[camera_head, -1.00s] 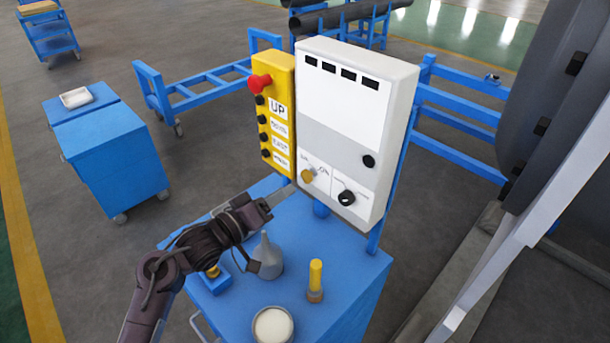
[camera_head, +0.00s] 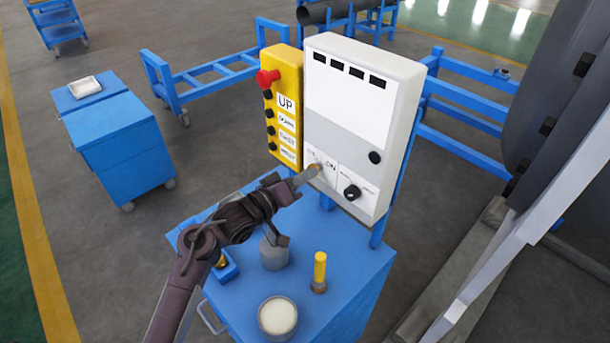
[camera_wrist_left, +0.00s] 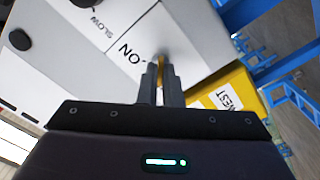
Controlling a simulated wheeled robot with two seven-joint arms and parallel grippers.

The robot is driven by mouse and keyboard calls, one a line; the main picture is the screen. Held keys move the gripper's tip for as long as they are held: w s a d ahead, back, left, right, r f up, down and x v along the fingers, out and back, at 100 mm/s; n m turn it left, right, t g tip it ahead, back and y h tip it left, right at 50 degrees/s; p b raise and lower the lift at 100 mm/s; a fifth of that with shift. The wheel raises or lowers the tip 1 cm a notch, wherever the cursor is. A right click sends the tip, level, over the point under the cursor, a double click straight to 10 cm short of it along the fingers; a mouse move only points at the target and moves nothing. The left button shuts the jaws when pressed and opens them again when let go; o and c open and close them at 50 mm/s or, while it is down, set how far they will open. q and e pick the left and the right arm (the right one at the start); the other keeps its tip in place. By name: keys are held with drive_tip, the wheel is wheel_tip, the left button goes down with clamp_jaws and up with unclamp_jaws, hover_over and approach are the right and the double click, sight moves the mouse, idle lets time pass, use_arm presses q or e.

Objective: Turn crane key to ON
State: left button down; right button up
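The control box (camera_head: 352,110) is white and grey, with the crane key (camera_head: 316,168) low on its front, at the left. The key is small and yellow, beside an "ON" label, and is mostly hidden by my left gripper (camera_head: 308,175). In the left wrist view the two fingers of the left gripper (camera_wrist_left: 161,72) are close together. The yellow key (camera_wrist_left: 162,60) shows between their tips, so they look shut on it. Which way the key points cannot be told. My right gripper is not in view.
A yellow button panel (camera_head: 283,110) with a red knob adjoins the box's left side. A black dial (camera_head: 352,192) is right of the key. On the blue cart (camera_head: 345,285) below are a yellow-handled tool (camera_head: 319,270), a white-filled jar (camera_head: 277,316) and a grey container (camera_head: 273,255).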

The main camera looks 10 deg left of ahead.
use_arm(q)
drive_tip(key=shift+m, duration=0.3)
drive_tip(key=shift+m+b, duration=4.25)
drive_tip(key=shift+m, duration=4.25)
drive_tip(key=c, duration=1.6)
unclamp_jaws()
